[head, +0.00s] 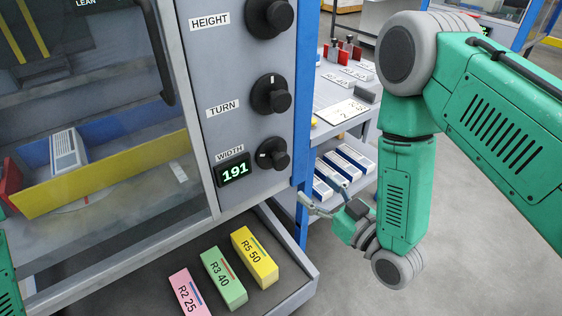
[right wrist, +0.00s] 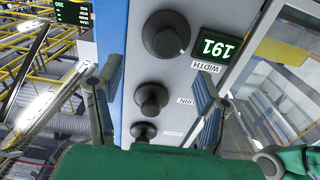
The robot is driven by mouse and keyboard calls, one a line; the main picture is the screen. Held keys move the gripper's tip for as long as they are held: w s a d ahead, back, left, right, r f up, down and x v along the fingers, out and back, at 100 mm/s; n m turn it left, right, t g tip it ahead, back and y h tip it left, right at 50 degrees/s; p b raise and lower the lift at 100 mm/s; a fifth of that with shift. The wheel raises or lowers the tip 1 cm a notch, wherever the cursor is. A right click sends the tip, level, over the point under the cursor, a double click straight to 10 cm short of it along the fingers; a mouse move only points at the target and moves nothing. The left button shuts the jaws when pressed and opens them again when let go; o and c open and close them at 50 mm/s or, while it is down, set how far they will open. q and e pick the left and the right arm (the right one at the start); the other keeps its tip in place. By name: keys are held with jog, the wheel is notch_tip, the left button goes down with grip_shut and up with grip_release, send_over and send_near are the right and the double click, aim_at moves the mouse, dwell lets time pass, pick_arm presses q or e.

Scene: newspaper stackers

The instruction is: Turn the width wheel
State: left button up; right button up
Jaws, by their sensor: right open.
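The width wheel (head: 272,154) is a black knob with a white mark, lowest of three on the grey panel. A display (head: 234,172) beside it reads 191, under the WIDTH label. The wheel shows in the right wrist view (right wrist: 167,35), upside down and beyond the fingertips. My right gripper (head: 318,194) is open and empty, below and right of the wheel, past the panel's blue edge. In the right wrist view its fingers (right wrist: 154,72) stand apart, with the panel between and behind them. The gripper is clear of the wheel. My left gripper is out of view.
The turn wheel (head: 271,94) and height wheel (head: 270,17) are above. A blue post (head: 305,100) edges the panel. Pink, green and yellow blocks (head: 254,257) lie in a tray below. A shelf with blue-white bundles (head: 345,170) stands behind the gripper.

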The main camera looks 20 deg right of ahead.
aim_at(284, 165)
jog(key=x, duration=0.3)
jog(key=a+x, duration=0.1)
jog(key=x, duration=0.3)
jog(key=s+a+b+x, duration=0.1)
jog(key=x, duration=0.3)
jog(key=shift+a+r, duration=0.15)
jog(key=shift+a, duration=0.05)
jog(key=shift+w, duration=0.45)
jog(key=shift+w+d, duration=0.2)
jog(key=shift+d, duration=0.1)
jog(key=shift+w+d, duration=0.15)
jog(key=shift+d, duration=0.6)
jog(key=shift+a, duration=0.5)
jog(key=c, duration=0.7)
jog(key=shift+a, duration=0.3)
jog(key=c, duration=0.5)
jog(key=shift+a, duration=0.1)
jog(key=shift+d+m, duration=0.3)
jog(key=shift+d, duration=0.1)
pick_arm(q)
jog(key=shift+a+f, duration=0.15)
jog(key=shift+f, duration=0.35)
